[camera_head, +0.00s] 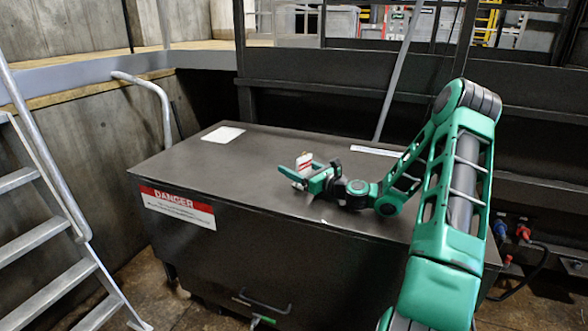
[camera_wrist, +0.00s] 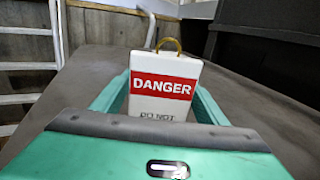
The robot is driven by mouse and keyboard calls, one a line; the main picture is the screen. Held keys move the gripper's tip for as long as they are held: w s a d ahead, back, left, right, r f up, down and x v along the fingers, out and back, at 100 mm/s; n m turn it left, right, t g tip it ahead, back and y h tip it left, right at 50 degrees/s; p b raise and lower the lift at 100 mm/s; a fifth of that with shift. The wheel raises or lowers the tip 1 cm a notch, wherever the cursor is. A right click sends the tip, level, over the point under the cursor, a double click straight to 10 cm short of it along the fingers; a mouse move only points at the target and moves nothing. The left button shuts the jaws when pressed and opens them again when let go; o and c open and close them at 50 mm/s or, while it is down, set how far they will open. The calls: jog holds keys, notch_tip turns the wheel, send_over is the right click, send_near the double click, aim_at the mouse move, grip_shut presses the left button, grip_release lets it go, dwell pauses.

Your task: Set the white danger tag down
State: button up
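The white danger tag (camera_wrist: 160,92) has a red DANGER band and a brass loop on top. It stands upright between the two green fingers of my gripper (camera_wrist: 163,88), which meet its side edges. Its lower part is hidden behind the gripper body. In the head view the tag (camera_head: 305,161) shows small at the end of my gripper (camera_head: 300,175), over the dark flat lid of the compactor box (camera_head: 250,165). I cannot tell whether the tag's bottom touches the lid.
A white sheet (camera_head: 223,134) lies at the lid's back left, and a white strip (camera_head: 375,151) at its back right. A DANGER label (camera_head: 178,206) is on the box front. Metal stairs (camera_head: 40,235) stand at left. The lid's left half is mostly clear.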

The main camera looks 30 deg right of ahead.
dwell(0.3)
jog(key=shift+s+r, duration=0.1)
jog(key=shift+s, duration=0.05)
jog(key=v, duration=1.1)
jog(key=shift+s+d, duration=0.2)
jog(key=shift+s, duration=0.1)
